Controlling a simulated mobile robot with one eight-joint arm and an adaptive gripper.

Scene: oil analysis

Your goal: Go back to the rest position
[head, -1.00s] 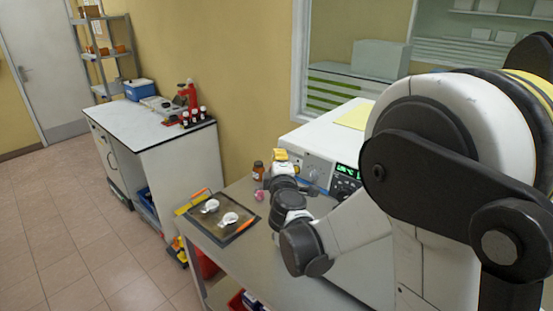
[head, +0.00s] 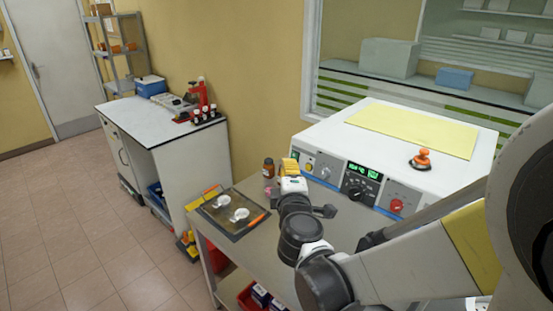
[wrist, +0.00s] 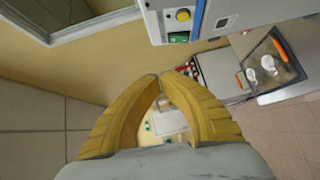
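My gripper (wrist: 159,76) has two yellow fingers, and in the wrist view their tips come together with nothing visible between them. In the head view my gripper (head: 290,166) appears as a small yellow end above the grey table (head: 262,252), near the front left corner of the white instrument (head: 325,150). My arm reaches in from the lower right. A brown bottle (head: 268,168) stands just left of the gripper, apart from it as far as I can tell.
A dark tray (head: 233,233) with two white dishes and orange-handled tools lies at the table's left end. The instrument has a lit green display and an orange-knobbed piece (head: 421,160) on top. A side bench (head: 140,120) with red equipment stands behind. The floor at left is clear.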

